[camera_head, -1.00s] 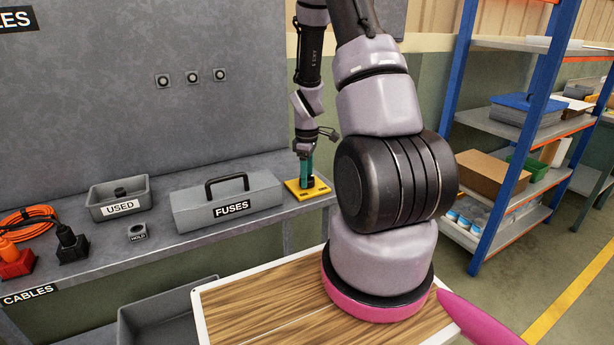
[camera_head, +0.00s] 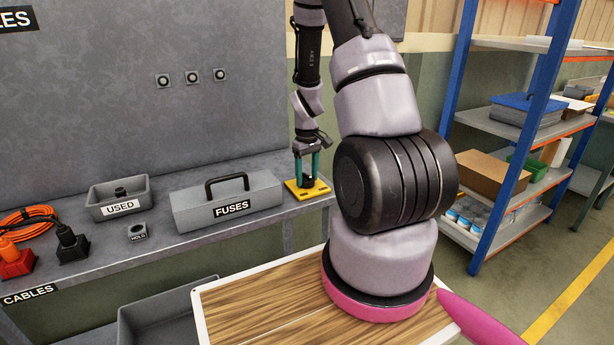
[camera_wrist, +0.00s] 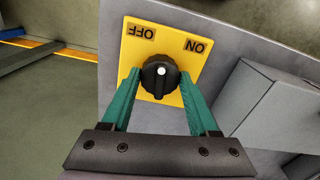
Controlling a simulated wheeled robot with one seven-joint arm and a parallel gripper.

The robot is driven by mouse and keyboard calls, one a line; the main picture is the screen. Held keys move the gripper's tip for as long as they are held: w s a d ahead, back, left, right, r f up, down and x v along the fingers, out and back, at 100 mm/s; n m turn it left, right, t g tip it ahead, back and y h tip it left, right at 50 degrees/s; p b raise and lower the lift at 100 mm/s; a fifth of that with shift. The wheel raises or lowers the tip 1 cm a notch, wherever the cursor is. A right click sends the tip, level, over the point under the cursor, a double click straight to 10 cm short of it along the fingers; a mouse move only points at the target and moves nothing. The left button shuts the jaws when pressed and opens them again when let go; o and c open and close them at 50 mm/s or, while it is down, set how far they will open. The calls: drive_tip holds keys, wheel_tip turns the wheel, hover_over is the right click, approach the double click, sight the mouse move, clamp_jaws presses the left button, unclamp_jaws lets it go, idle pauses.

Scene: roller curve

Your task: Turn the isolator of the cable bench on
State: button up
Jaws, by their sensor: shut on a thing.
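The isolator's yellow plate (camera_head: 319,188) lies at the right end of the grey bench. In the wrist view the plate (camera_wrist: 140,52) carries an OFF label (camera_wrist: 141,33) and an ON label (camera_wrist: 195,46), both upside down. Its black round knob (camera_wrist: 160,82) has a white dot on top, towards the labels; I cannot tell exactly which one it points at. My gripper (camera_wrist: 160,75) points down with its teal fingers either side of the knob, shut on it.
A grey FUSES box (camera_head: 228,200) stands left of the isolator, with a USED tray (camera_head: 120,207) and a small HOLD block (camera_head: 137,231) beyond. Red and black plugs and an orange cable lie far left. A blue-framed shelf (camera_head: 520,130) stands right.

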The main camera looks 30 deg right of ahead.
sight(307, 175)
drive_tip(key=m, duration=0.5)
drive_tip(key=shift+m, duration=0.3)
drive_tip(key=m, duration=0.5)
idle(0.4)
drive_tip(key=o, duration=1.4)
wheel_tip(307, 175, up, 11)
drive_tip(key=shift+f, duration=0.1)
